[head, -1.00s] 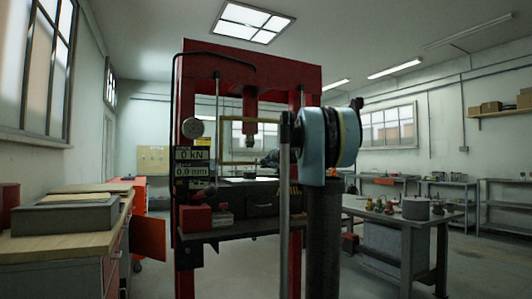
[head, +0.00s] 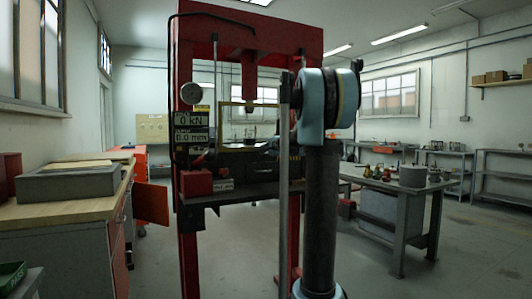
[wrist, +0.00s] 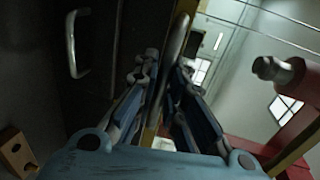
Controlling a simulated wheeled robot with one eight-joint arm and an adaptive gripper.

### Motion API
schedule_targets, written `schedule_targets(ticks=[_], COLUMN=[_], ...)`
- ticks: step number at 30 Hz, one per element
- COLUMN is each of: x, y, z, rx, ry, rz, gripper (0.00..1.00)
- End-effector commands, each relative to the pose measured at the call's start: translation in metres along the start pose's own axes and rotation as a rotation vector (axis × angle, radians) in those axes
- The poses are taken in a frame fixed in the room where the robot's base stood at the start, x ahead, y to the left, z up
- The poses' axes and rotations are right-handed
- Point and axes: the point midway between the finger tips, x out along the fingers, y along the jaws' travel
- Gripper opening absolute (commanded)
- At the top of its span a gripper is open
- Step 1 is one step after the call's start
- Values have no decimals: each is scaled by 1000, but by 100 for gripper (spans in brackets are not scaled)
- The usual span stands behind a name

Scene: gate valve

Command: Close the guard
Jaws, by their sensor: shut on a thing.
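The red press frame (head: 187,150) stands ahead in the head view. The guard (head: 219,128) shows there as a thin yellow frame in the press opening, in front of the ram (head: 249,75). My arm hides its right part. In the wrist view my gripper (wrist: 166,66) is closed around a grey bar-shaped handle (wrist: 178,36) beside the guard's yellow edge (wrist: 154,118). The handle runs between the two fingers. The ram's tip also shows in the wrist view (wrist: 268,68).
A wooden bench (head: 75,208) with a grey box (head: 70,182) stands at left. A grey worktable (head: 385,185) with small items stands at right. The wrist view shows a dark panel with a silver handle (wrist: 71,44) at left. Floor is clear at right.

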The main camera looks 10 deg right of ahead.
Motion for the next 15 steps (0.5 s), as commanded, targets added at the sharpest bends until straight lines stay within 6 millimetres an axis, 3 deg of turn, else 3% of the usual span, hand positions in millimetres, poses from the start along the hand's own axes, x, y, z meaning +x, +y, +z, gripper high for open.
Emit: schedule_targets(ticks=[1, 3, 15], x=[-2, -2, -4], y=[5, 5, 2], z=[1, 1, 1], rx=[-6, -5, -2], ry=[-2, -2, -1], rz=[5, 5, 2], gripper=[15, 29, 29])
